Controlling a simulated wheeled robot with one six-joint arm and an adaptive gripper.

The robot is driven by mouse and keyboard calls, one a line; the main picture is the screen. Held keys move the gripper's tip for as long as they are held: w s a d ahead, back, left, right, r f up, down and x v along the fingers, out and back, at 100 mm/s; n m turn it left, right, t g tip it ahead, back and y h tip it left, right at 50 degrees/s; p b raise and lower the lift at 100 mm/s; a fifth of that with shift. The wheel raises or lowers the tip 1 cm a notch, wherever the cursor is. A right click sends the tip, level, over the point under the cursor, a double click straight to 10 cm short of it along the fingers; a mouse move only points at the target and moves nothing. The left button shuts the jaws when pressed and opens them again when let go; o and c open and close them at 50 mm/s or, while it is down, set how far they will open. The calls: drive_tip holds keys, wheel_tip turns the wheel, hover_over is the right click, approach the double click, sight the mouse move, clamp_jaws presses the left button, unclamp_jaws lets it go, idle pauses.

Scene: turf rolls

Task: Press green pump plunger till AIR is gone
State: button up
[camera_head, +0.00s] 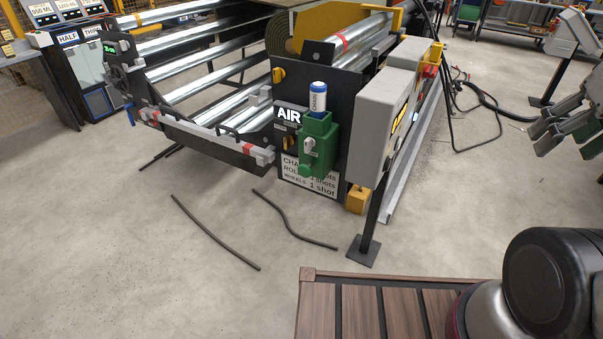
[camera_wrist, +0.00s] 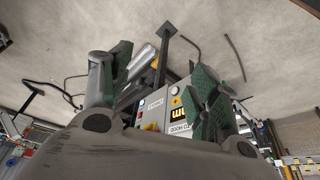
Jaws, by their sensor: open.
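The green pump (camera_head: 316,150) is fixed to the dark end plate of the roller machine in the head view. The AIR sign (camera_head: 289,115) is lit white on black just left of the pump. My gripper (camera_wrist: 163,78) shows in the wrist view with its two green-padded fingers spread wide and nothing between them. Grey and green fingers, apparently mine, show at the head view's right edge, well away from the pump. I cannot make out the pump in the wrist view.
A grey control box (camera_head: 384,120) on a post stands just right of the pump; its front (camera_wrist: 170,105) shows beyond my fingers. A white shot-count card (camera_head: 309,174) hangs below the pump. Dark strips (camera_head: 215,233) lie on otherwise open floor.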

clamp_jaws()
idle(1.3)
